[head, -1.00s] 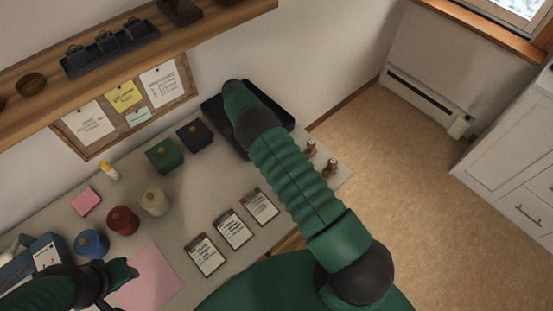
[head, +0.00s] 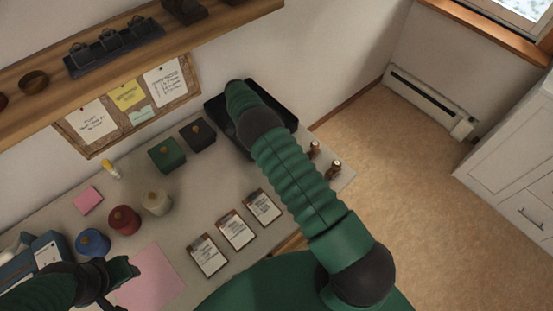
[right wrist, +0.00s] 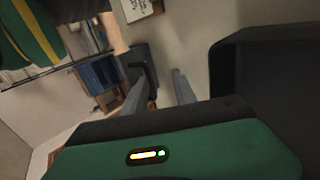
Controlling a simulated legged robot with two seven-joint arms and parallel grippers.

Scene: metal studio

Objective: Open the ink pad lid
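Two small square boxes with round knobs on top, one green (head: 167,154) and one black (head: 197,134), stand on the table towards the wall; I cannot tell whether either is the ink pad. A black tray-like case (head: 285,117) sits at the table's far right end, partly hidden by my right arm. Its dark rim (right wrist: 222,75) also seems to show in the right wrist view. My right gripper (right wrist: 158,92) is open and empty beside it; in the head view my arm hides it. My left gripper (head: 116,284) is open and empty over the near left table, by a pink sheet.
Blue (head: 92,242), red (head: 124,220) and cream (head: 156,202) knobbed round pots stand left of the middle. Three clipboards (head: 236,230) lie near the front edge. Small brown bottles (head: 333,168) stand at the right edge. A wooden shelf (head: 120,60) overhangs the back.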

